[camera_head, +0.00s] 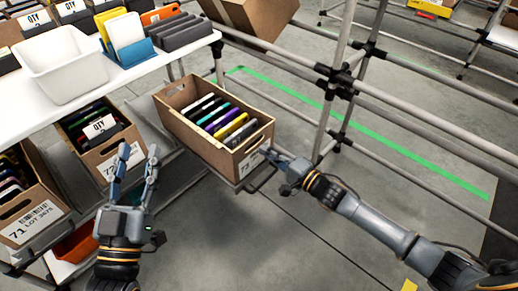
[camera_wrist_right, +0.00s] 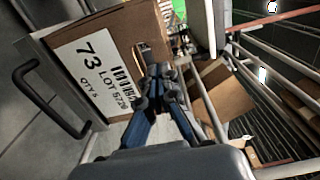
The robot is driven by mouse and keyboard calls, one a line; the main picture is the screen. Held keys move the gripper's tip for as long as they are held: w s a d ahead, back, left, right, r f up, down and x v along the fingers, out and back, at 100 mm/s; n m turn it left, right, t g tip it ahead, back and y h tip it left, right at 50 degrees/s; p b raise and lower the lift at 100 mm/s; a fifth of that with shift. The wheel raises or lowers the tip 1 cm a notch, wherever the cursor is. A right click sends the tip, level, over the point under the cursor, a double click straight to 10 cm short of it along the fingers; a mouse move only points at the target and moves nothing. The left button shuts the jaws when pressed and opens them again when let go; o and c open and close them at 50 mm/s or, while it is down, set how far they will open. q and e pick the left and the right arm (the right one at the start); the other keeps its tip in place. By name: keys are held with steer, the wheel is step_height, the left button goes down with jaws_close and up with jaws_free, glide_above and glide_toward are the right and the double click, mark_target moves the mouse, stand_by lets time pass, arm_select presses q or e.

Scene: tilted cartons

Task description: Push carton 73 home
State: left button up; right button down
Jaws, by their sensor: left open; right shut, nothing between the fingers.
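Carton 73 (camera_head: 196,134) is an open brown cardboard box holding several phone-like items in a row. It sits tilted on a tray in the middle of the head view. Its label, reading 73 (camera_wrist_right: 92,62), shows in the right wrist view. My right gripper (camera_head: 272,154) is shut and empty, with its fingertips at the carton's front face beside the label. In the wrist view its fingertips (camera_wrist_right: 158,72) lie close to the handle slot; contact is hard to tell. My left gripper (camera_head: 138,160) is open and empty, fingers pointing up, in front of the neighbouring carton 72.
Carton 72 (camera_head: 112,156) and carton 71 (camera_head: 38,222) stand to the left. A white shelf with a white bin (camera_head: 68,72) is above them. Metal rack posts (camera_head: 335,85) rise at right. A dark handle (camera_wrist_right: 42,98) sticks out below carton 73. The floor at front is clear.

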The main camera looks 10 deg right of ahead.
mark_target(252, 142)
arm_select(q)
steer(key=s+r+t+h+b, duration=0.1)
steer(key=s+r+t, duration=0.2)
steer(key=r+t, duration=0.1)
steer(key=shift+r, duration=0.6)
arm_select(e)
steer(key=shift+x, duration=1.8)
